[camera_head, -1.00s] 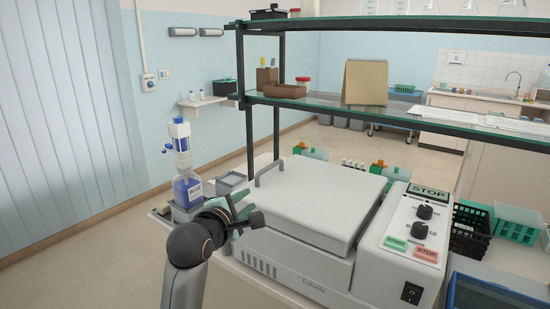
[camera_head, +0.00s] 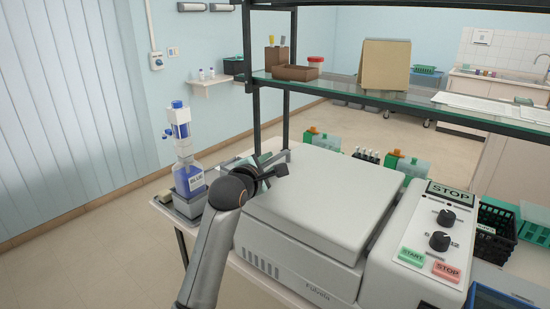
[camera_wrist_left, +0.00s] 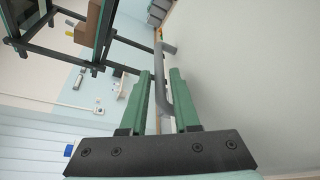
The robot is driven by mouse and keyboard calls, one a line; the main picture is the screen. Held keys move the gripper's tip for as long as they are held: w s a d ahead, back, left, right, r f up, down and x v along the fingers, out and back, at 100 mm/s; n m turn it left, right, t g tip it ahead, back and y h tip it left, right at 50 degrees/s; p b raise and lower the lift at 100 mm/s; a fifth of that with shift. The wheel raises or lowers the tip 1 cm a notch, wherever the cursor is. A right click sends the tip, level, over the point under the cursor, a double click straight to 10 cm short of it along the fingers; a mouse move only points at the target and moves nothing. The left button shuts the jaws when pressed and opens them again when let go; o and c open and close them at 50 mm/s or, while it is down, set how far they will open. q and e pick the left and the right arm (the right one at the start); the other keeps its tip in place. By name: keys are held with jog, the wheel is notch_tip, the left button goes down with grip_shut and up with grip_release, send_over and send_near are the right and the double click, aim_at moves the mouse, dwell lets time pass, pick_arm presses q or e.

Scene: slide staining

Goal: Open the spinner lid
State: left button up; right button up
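The spinner (camera_head: 285,262) is a white box, and its lid (camera_head: 325,200) lies shut. The lid's grey bar handle (camera_wrist_left: 162,88) shows in the left wrist view, running between my two green fingers. In the head view the handle is mostly hidden behind my left gripper (camera_head: 274,172), which is at the lid's back left edge. In the left wrist view my left gripper (camera_wrist_left: 160,78) is open, with one finger on each side of the handle. A gap shows at the left finger; the right finger is very close, and I cannot tell whether it touches. My right gripper is not in view.
A dispenser bottle labelled BLUE (camera_head: 187,175) stands just left of my left gripper. A glass shelf (camera_head: 380,98) on dark posts spans behind and above the spinner. The control panel (camera_head: 432,245) with knobs and buttons is at the right.

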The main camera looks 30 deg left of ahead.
aim_at(273, 161)
pick_arm(q)
jog(key=shift+x, duration=2.15)
jog(key=shift+c, duration=0.2)
grip_shut()
